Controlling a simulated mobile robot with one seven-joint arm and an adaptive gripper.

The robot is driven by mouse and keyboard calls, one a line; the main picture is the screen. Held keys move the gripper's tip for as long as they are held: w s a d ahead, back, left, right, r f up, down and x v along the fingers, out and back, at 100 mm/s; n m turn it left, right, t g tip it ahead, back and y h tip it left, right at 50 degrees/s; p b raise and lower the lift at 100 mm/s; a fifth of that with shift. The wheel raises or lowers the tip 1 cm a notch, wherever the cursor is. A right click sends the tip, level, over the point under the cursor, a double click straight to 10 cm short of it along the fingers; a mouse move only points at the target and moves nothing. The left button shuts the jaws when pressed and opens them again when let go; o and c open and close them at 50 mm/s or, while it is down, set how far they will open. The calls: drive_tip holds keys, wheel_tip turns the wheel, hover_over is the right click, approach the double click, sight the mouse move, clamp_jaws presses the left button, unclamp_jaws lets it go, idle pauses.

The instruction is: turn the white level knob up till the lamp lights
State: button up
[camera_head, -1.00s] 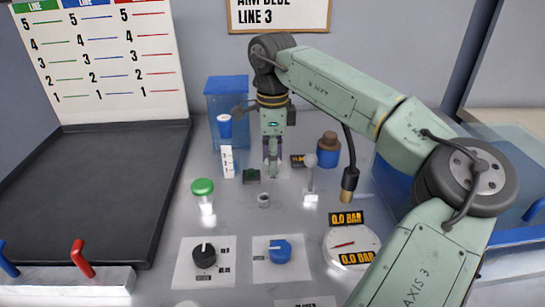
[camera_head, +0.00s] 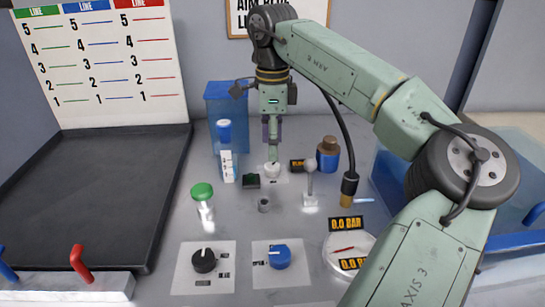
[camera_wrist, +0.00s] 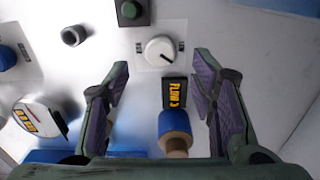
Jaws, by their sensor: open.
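The white knob (camera_head: 272,170) sits on a pale plate on the grey bench, below my gripper in the head view. In the wrist view the white knob (camera_wrist: 160,50) shows a dark pointer line aimed to the lower right. My gripper (camera_head: 272,146) hangs above the knob, pointing down. In the wrist view its fingers (camera_wrist: 161,70) are spread apart, with nothing between them and the knob just beyond their tips. A small dark green unit (camera_head: 251,181), which may be the lamp, stands left of the knob and looks unlit; it also shows in the wrist view (camera_wrist: 132,12).
A blue bottle with a brown cap (camera_head: 327,155) and a dark yellow-lettered plate (camera_wrist: 176,93) stand close to the knob. A white lever (camera_head: 310,182), a small metal cup (camera_head: 264,205) and a green-capped jar (camera_head: 203,200) are nearer the front. A blue container (camera_head: 222,105) stands behind left.

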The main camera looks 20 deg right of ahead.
sight(273, 165)
wheel_tip(273, 165, up, 6)
drive_tip(key=shift+r, duration=0.2)
drive_tip(key=shift+s+f, duration=0.1)
idle(0.4)
